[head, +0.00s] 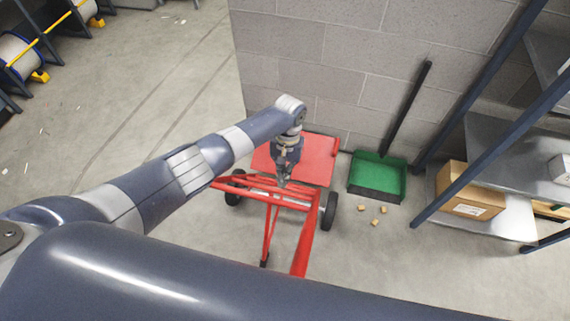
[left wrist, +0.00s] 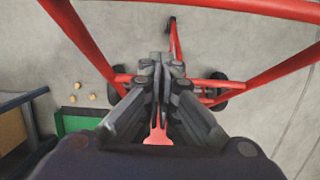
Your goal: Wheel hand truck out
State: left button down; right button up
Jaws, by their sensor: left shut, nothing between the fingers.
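The red hand truck (head: 304,243) stands in front of the grey block wall, with its red toe plate (head: 318,160) on the wall side and a black wheel (head: 329,211) on each side. Its frame tubes also show in the left wrist view (left wrist: 80,41), on both sides of the fingers. My left gripper (head: 283,181) is over the hand truck, near its axle end in the head view. In the left wrist view its fingers (left wrist: 161,62) are together with nothing between them. I cannot tell whether they touch the frame. My right gripper is not in view.
A green dustpan (head: 377,177) with a black handle leans by the wall, with several small tan blocks (head: 375,222) on the floor nearby. A shelf rack with a cardboard box (head: 470,190) stands at the right. Cable reels (head: 20,56) stand far left. Floor at the left is mostly clear.

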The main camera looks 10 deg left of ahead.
pick_arm(q)
jog(key=s+p, duration=0.3)
jog(key=s, duration=0.1)
jog(key=shift+r, duration=0.15)
dwell(0.4)
